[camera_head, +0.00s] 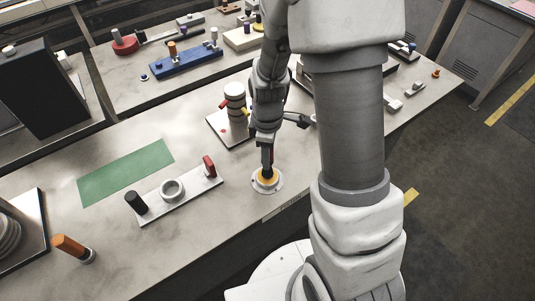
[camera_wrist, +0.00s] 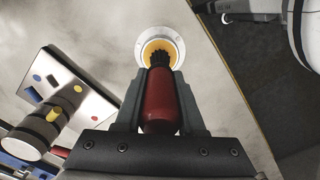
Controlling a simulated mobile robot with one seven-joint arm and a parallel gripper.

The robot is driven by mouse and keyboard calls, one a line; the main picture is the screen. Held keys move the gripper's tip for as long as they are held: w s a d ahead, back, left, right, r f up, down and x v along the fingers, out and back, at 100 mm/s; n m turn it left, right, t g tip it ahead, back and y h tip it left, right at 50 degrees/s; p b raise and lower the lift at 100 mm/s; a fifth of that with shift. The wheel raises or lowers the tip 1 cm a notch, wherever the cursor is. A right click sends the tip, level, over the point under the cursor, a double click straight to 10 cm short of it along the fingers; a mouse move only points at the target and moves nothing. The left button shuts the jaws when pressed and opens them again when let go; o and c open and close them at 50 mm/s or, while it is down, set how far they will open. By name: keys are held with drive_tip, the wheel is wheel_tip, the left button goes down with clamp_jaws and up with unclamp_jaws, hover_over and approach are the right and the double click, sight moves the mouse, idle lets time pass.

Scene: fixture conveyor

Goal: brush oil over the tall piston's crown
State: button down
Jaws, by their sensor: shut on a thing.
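My gripper (camera_head: 267,152) points down over a small round white dish (camera_head: 279,187) with yellow oil (camera_head: 266,180) in it. In the wrist view my gripper (camera_wrist: 161,78) is shut on a red-handled brush (camera_wrist: 160,105). The dark bristles overlap the near part of the yellow oil (camera_wrist: 162,46); how deep they reach is unclear. A tall pale cylinder with dark bands (camera_head: 234,98), likely the tall piston, stands upright on a plate behind the dish. It also shows at the left of the wrist view (camera_wrist: 28,143), apart from my gripper.
A light bar (camera_head: 190,194) with a black knob, a metal ring and a red knob lies left of the dish. A green mat (camera_head: 125,170) lies behind it. An orange-handled item (camera_head: 70,246) is at front left. A blue fixture (camera_head: 186,62) stands on the far table.

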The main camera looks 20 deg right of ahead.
drive_tip(key=shift+s+f+b, duration=0.1)
drive_tip(key=shift+f+b, duration=0.5)
idle(1.5)
drive_tip(key=shift+r+p, duration=2.6)
drive_tip(key=shift+r, duration=1.05)
drive_tip(key=shift+f, duration=0.1)
drive_tip(key=w+m, duration=0.1)
drive_tip(key=m, duration=0.3)
drive_tip(key=w+m, duration=0.2)
drive_tip(key=m, duration=0.2)
drive_tip(key=w+f+m, duration=0.1)
drive_tip(key=w+m, duration=0.1)
drive_tip(key=m, duration=0.2)
drive_tip(key=shift+w+m, duration=0.15)
drive_tip(key=shift+m, duration=0.15)
